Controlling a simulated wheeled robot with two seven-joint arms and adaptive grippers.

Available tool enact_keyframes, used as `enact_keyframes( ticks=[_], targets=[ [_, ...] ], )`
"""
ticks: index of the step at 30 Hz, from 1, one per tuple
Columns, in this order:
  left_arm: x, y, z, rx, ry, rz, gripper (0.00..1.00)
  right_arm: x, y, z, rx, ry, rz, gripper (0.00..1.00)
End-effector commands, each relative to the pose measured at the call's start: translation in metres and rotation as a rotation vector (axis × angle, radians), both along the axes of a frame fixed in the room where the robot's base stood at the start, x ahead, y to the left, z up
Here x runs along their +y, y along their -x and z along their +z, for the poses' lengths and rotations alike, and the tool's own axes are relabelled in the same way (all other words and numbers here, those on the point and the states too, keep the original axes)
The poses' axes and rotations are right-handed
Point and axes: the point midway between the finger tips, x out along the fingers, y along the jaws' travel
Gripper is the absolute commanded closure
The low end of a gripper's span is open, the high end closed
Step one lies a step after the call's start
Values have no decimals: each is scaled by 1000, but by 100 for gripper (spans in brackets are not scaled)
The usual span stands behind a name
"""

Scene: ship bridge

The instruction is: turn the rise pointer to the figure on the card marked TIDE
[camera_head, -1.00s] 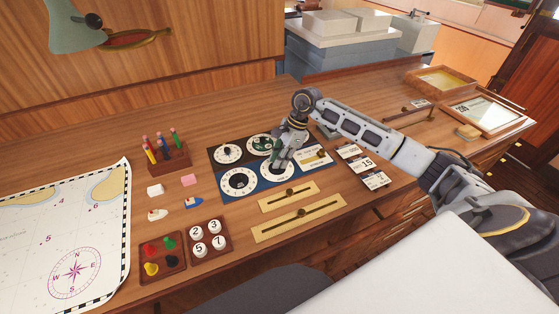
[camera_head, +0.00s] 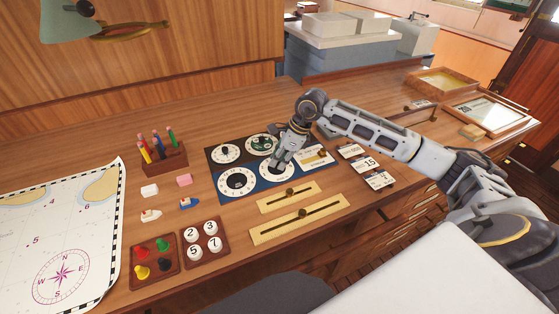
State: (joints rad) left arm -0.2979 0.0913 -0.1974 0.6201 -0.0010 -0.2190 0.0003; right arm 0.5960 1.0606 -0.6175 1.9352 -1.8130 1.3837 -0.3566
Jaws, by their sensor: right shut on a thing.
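A dark panel with several round dials (camera_head: 237,182) lies on the desk. I cannot read the figure under that pointer. The cards (camera_head: 367,166) lie in a row right of the panel. One reads 15; their headings are too small to read, so I cannot tell which is marked TIDE. My left gripper is not in view.
Two brass slider plates (camera_head: 264,234) lie in front of the panel. A peg tray (camera_head: 138,277), a tray of numbered discs (camera_head: 222,252), small boats, blocks and a pencil rack (camera_head: 160,160) stand left. A chart (camera_head: 95,236) covers the far left. Framed trays lie at right.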

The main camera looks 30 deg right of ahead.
Motion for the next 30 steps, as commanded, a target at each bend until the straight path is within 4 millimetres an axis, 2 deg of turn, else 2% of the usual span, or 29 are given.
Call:
enact_keyframes(
  ticks=[6,14,15,19,26,30],
  targets=[
    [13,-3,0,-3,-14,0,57,-1,0,1,-1,1,-15,100],
    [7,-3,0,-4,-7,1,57,-1,0,1,-2,1,-14,100],
    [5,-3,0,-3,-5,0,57,-1,0,1,-2,1,-14,76],
    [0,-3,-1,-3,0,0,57,-1,0,1,-1,1,-13,60],
    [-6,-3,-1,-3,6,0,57,0,0,0,1,1,-13,57],
    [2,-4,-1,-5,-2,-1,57,0,0,1,0,1,-12,57]
  ],
)
